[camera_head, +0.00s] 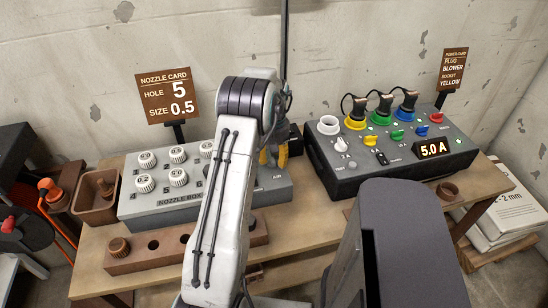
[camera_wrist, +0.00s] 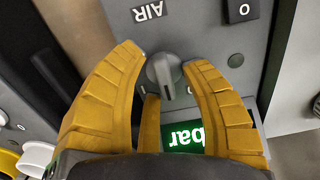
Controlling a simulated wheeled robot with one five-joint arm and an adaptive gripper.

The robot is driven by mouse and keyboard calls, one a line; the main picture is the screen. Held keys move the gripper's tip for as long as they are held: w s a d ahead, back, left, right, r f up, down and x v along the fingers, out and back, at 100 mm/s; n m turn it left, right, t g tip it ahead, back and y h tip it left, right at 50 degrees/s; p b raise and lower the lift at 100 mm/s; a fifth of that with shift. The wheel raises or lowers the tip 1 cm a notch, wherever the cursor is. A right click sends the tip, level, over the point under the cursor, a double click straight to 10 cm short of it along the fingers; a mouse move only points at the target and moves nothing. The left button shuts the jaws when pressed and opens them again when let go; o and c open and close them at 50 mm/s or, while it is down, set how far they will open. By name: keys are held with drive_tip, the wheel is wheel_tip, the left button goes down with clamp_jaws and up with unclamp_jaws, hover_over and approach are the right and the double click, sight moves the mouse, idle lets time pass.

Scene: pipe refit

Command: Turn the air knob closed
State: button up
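The air knob (camera_wrist: 163,73) is a grey round dial with a raised pointer bar, seen in the wrist view below an upside-down "AIR" label. Its bar points down the picture, slightly right. In the head view my gripper (camera_head: 273,156) is mostly hidden behind my white arm, beside the nozzle box (camera_head: 150,205). The knob itself is hidden there.
A green lit "bar" display (camera_wrist: 183,138) lies between the fingers, partly covered. A dark block (camera_wrist: 238,12) marked "O" sits near the right finger. The power box (camera_head: 345,185) with coloured plugs stands right of my arm. A wooden nozzle holder (camera_head: 180,248) lies in front.

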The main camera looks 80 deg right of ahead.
drive_tip(key=shift+o, duration=0.2)
drive_tip(key=shift+r, duration=0.15)
wheel_tip(320, 180, up, 12)
idle(0.5)
idle(0.9)
